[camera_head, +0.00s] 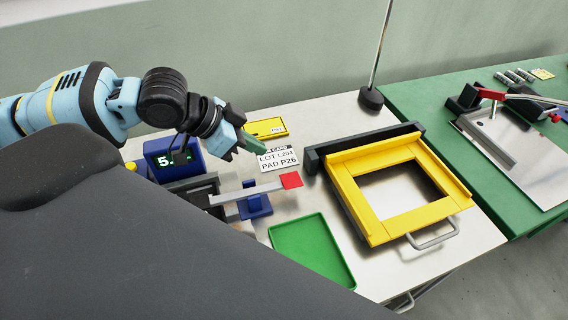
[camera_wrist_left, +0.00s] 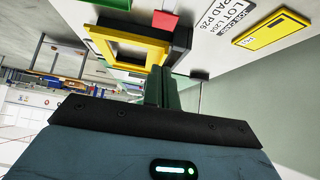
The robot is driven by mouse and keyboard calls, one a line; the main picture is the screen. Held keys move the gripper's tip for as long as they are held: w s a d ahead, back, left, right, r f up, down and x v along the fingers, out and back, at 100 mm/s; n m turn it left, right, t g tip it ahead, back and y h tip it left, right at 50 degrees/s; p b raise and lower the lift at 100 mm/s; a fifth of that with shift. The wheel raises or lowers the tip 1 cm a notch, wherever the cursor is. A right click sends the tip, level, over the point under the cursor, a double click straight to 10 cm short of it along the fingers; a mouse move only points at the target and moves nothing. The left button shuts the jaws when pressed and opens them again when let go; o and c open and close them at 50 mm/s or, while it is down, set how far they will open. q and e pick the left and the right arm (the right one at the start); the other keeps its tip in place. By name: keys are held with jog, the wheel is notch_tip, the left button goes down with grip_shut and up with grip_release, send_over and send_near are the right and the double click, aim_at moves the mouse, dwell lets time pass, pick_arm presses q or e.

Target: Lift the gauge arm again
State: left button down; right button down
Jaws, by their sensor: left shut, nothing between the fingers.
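The gauge arm (camera_head: 262,191) is a grey bar with a red end tab (camera_head: 291,180). It runs out to the right, nearly level, from the dark gauge body beside a blue display box (camera_head: 189,158). It passes at a blue stand (camera_head: 255,206); I cannot tell whether it touches it. My left gripper (camera_head: 254,147) is shut and empty, above and behind the bar, apart from the red tab. In the left wrist view its closed green fingers (camera_wrist_left: 164,87) show, with the red tab (camera_wrist_left: 165,20) beyond them. My right gripper is not in view.
A yellow frame (camera_head: 356,199) with a handle stands right of the gauge. A green tray (camera_head: 311,250) lies in front. A lot card (camera_head: 277,159) and a yellow card (camera_head: 265,127) lie behind. A thin pole on a black base (camera_head: 371,98) stands at the back.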

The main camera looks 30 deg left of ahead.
pick_arm(q)
jog(key=shift+s+d, duration=0.15)
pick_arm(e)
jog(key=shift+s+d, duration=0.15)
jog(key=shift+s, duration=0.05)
pick_arm(q)
send_over(297, 179)
jog(key=s+a, duration=0.2)
jog(key=f, duration=0.6)
jog(key=shift+s+a+f, duration=0.1)
jog(key=shift+s+f, duration=0.1)
jog(key=shift+f, duration=0.15)
notch_tip(297, 179, down, 3)
jog(key=shift+w+f, duration=0.15)
jog(key=shift+f, duration=0.65)
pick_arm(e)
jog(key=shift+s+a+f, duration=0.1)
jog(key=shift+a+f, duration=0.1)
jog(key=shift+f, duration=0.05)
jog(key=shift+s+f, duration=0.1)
